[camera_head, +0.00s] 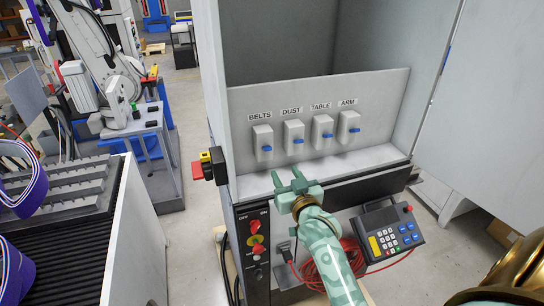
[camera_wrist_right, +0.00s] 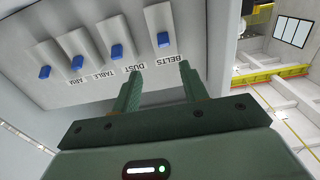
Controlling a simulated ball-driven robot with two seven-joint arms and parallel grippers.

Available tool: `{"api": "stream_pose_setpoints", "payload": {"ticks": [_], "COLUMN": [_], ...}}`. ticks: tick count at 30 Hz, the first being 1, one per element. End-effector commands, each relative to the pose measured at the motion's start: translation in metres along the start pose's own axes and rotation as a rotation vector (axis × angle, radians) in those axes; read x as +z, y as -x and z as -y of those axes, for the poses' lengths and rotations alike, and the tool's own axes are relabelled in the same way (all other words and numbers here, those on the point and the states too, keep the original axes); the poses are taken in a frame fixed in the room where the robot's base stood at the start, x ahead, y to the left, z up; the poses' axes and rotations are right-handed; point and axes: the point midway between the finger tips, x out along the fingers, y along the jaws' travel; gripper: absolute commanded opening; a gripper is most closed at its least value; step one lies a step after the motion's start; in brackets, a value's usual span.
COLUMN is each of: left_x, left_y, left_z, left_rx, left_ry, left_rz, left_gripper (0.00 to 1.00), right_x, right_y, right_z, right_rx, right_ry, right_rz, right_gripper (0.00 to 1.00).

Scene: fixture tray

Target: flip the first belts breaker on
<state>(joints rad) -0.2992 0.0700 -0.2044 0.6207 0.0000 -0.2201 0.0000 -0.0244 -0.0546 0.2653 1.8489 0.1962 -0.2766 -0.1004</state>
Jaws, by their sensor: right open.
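The BELTS breaker (camera_head: 263,138) is the leftmost of a row on a sloped grey panel in the head view. It is a pale box with a blue lever (camera_head: 267,148) at its lower part, like its neighbours. In the wrist view the row shows upside down, with the BELTS lever (camera_wrist_right: 163,40) nearest the fingers. My right gripper (camera_head: 285,182) is open and empty, below and a little right of the BELTS breaker in the head view. Its fingers (camera_wrist_right: 160,72) point toward the panel, apart from the lever as far as I can see. My left gripper is not in view.
The DUST (camera_head: 292,132), TABLE (camera_head: 321,126) and ARM (camera_head: 347,120) breakers stand close to the right. A red and yellow switch box (camera_head: 207,166) juts out at the cabinet's left corner. A keypad unit (camera_head: 388,232) and red cable sit below on the right.

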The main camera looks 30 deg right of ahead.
Motion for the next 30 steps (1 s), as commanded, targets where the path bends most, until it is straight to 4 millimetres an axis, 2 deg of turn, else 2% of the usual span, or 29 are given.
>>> {"api": "stream_pose_setpoints", "payload": {"ticks": [1,4,9,15,21,29,30], "left_x": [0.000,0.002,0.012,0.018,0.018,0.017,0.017], "left_y": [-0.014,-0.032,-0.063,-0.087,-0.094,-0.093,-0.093], "left_z": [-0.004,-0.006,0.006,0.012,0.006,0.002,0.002], "left_rx": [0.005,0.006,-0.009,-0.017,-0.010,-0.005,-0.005], "left_ry": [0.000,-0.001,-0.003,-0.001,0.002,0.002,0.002], "left_rz": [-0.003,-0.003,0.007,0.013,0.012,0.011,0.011], "left_gripper": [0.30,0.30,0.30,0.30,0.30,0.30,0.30], "right_x": [0.006,0.008,0.009,0.006,0.003,0.001,0.001], "right_y": [-0.013,-0.040,-0.083,-0.116,-0.128,-0.128,-0.128], "right_z": [0.001,0.000,0.001,0.000,0.001,0.001,0.001], "right_rx": [0.000,0.000,-0.001,0.000,-0.001,-0.001,-0.001], "right_ry": [-0.002,-0.002,-0.003,-0.001,-0.001,-0.001,-0.001], "right_rz": [-0.004,-0.004,-0.002,0.001,0.002,0.002,0.002], "right_gripper": [0.44,0.44,0.44,0.44,0.44,0.44,0.33]}}
